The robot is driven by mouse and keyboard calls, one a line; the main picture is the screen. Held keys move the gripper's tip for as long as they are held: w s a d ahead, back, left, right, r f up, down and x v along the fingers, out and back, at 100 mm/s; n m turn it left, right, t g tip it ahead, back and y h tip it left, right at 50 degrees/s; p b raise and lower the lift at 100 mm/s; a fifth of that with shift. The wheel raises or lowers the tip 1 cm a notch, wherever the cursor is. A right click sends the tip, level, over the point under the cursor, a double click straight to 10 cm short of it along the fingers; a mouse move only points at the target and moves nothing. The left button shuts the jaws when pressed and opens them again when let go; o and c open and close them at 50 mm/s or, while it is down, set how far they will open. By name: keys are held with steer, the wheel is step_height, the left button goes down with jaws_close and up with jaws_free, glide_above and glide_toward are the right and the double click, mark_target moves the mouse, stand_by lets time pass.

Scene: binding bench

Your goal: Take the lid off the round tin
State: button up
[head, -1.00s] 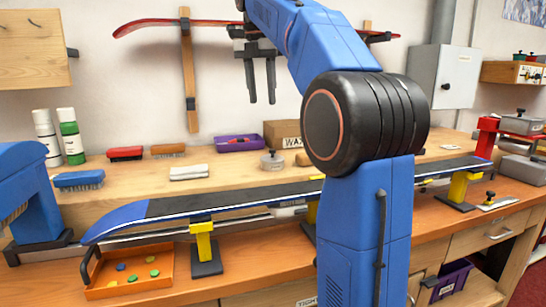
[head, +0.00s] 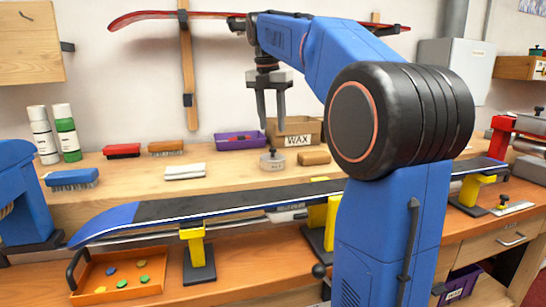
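The round tin (head: 272,164) is a small grey tin with a knobbed lid (head: 271,154) on top. It stands on the raised wooden shelf of the bench, left of a wooden block. My gripper (head: 270,128) points down above the tin, apart from it. Its two fingers are spread with an empty gap between them.
A wax box (head: 297,141), a purple bin (head: 239,141) and a cork-like block (head: 314,158) stand near the tin. A white cloth (head: 184,171) and brushes (head: 72,179) lie to the left.

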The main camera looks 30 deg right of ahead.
mark_target(273, 153)
steer(key=shift+w+d+f, duration=0.1)
steer(key=shift+f, duration=1.2)
steer(key=shift+w+d+f, duration=0.1)
steer(key=shift+w+f, duration=0.05)
steer(key=shift+f, duration=1.1)
steer(key=shift+w+d+f, duration=0.1)
steer(key=shift+f, duration=1.2)
jaws_close()
